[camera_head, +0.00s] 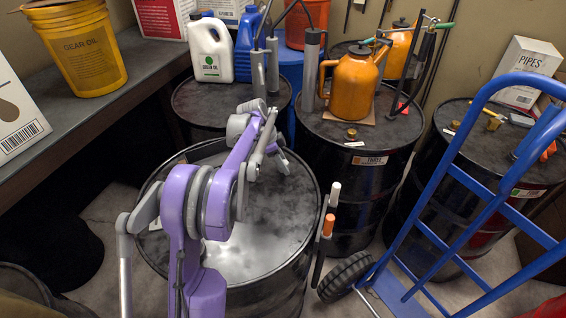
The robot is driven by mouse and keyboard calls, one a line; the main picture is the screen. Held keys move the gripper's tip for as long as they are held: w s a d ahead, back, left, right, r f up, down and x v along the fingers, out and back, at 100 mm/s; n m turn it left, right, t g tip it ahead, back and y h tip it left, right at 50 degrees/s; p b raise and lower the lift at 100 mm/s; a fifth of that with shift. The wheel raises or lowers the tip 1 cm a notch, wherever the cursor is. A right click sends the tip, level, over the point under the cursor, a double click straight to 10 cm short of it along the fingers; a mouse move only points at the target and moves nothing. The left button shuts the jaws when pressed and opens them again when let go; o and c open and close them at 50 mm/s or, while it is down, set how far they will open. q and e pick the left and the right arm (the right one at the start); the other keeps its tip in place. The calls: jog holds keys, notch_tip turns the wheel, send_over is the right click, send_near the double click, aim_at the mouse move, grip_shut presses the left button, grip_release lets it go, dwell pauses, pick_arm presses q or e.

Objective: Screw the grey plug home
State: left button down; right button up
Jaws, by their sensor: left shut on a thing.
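The near black drum (262,262) stands in the middle, its worn top shiny and partly hidden by my purple left arm. My left gripper (282,165) is low at the far part of this drum's top, pointing down. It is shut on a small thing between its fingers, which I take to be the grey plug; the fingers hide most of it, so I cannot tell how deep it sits. My right gripper is not in view.
A blue hand truck (452,168) stands close on the right. Markers (328,226) hang at the drum's right rim. Behind are a drum with an orange can (354,86) and brass plug (351,133), and another drum (285,92) with pumps. A bench (100,98) runs along the left.

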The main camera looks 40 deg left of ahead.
pick_arm(q)
jog(key=m, duration=0.1)
jog(key=m+g, duration=0.1)
jog(key=m, duration=0.1)
jog(key=shift+w+d+r+h, duration=0.1)
jog(key=shift+w+d+h, duration=0.05)
jog(key=shift+h, duration=0.15)
jog(key=shift+m, duration=0.4)
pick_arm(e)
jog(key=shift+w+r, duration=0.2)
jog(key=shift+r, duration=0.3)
pick_arm(q)
jog(key=shift+p, duration=0.3)
jog(key=m+g, duration=0.1)
jog(key=m, duration=0.1)
jog(key=m+p, duration=0.1)
jog(key=m, duration=0.1)
jog(key=shift+g+h, duration=0.3)
jog(key=shift+g, duration=0.1)
jog(key=shift+m+g, duration=0.5)
jog(key=shift+m, duration=0.7)
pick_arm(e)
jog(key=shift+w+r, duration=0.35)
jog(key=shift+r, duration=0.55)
